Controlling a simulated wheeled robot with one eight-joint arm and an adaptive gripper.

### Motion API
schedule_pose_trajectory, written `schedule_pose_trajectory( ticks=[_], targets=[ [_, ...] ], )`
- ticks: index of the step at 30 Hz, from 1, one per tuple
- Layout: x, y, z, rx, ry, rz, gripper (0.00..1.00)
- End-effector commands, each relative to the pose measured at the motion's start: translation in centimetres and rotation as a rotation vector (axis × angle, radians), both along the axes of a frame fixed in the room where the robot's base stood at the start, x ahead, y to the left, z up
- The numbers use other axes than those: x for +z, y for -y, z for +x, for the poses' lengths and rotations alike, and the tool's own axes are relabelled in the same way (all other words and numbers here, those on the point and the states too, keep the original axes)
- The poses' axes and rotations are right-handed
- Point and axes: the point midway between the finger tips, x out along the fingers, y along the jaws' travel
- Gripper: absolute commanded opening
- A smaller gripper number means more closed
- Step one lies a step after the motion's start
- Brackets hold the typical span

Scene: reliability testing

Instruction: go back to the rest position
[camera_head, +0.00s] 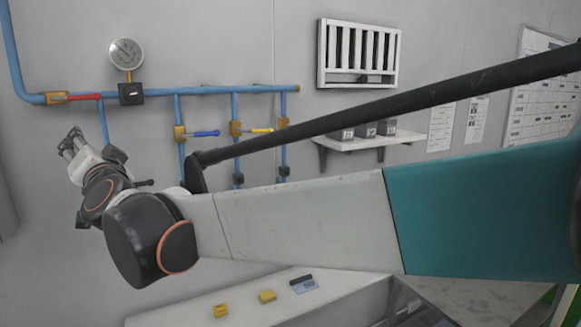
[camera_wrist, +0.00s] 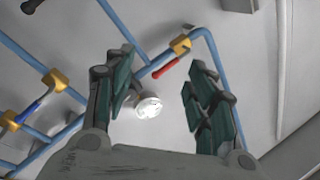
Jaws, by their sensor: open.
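My gripper (camera_head: 74,146) is at the left in the head view, at the end of my outstretched arm, raised close to the blue pipes. In the wrist view my gripper (camera_wrist: 163,100) has its two dark green-padded fingers spread apart, with nothing between them. Past the fingers, the wrist view shows the round white gauge (camera_wrist: 148,105) and a red-handled valve (camera_wrist: 168,66) on the blue pipe. In the head view the red-handled valve (camera_head: 72,97) is just above my gripper, and the gauge (camera_head: 126,54) is above and to its right. I cannot tell whether the gripper touches the pipe.
Blue-handled (camera_head: 197,133) and yellow-handled (camera_head: 250,130) valves sit on pipe branches right of my gripper. A wall shelf (camera_head: 367,142) holds dark boxes below a white vent (camera_head: 358,53). A light bench (camera_head: 240,300) below my arm carries two yellow blocks (camera_head: 266,296) and a small blue-grey item (camera_head: 304,284).

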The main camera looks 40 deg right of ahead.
Motion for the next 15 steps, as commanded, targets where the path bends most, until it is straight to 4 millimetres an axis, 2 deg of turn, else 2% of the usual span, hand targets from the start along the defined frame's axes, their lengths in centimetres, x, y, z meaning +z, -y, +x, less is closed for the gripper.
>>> schedule_pose_trajectory(
  ticks=[1,4,8,15],
  targets=[
    [-3.7,-0.4,-1.7,0.046,-0.04,-0.056,0.51],
    [-9.5,-1.5,-4.9,0.141,-0.141,-0.175,0.51],
    [-17.4,-2.0,-9.1,0.232,-0.287,-0.313,0.51],
    [-31.7,-0.3,-17.1,0.323,-0.573,-0.514,0.51]
  ],
)
